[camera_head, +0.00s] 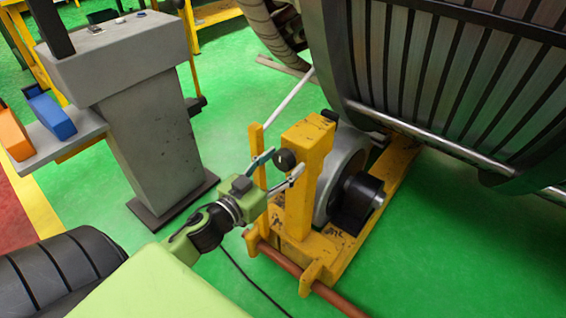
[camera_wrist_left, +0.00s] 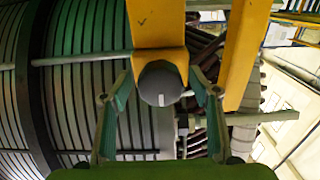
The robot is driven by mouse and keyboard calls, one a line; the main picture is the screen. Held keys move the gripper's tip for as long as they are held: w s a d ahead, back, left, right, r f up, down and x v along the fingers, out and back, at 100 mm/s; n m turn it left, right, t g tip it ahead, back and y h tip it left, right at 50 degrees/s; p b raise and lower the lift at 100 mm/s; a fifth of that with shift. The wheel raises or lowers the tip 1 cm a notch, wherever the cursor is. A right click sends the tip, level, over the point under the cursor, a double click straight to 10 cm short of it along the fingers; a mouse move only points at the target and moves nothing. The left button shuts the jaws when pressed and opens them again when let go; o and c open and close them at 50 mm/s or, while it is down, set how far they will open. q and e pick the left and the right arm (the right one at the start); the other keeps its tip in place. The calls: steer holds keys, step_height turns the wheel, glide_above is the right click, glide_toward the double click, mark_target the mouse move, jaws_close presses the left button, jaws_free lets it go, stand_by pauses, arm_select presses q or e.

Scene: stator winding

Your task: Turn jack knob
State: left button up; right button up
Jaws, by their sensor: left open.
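The jack is a yellow frame (camera_head: 309,150) standing on the green floor beside the large stator. A dark round knob (camera_head: 285,159) sticks out of the upper part of its post. My left gripper (camera_head: 279,167) is open at the knob, one finger above it and one below it in the head view. In the left wrist view the knob (camera_wrist_left: 160,83) sits in front of the yellow post, between the two spread fingertips (camera_wrist_left: 161,88). I cannot tell whether the fingers touch it. My right gripper is not in view.
The ribbed stator (camera_head: 450,80) fills the upper right. A thin yellow upright (camera_head: 257,160) stands close left of the jack post. A brown bar (camera_head: 300,268) runs along the jack's base. A grey console (camera_head: 140,110) with a blue bin (camera_head: 51,116) stands at left, with open floor between.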

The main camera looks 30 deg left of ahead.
arm_select(q)
steer(key=shift+w, duration=0.3)
steer(key=c, duration=1.1)
steer(key=shift+c, duration=0.2)
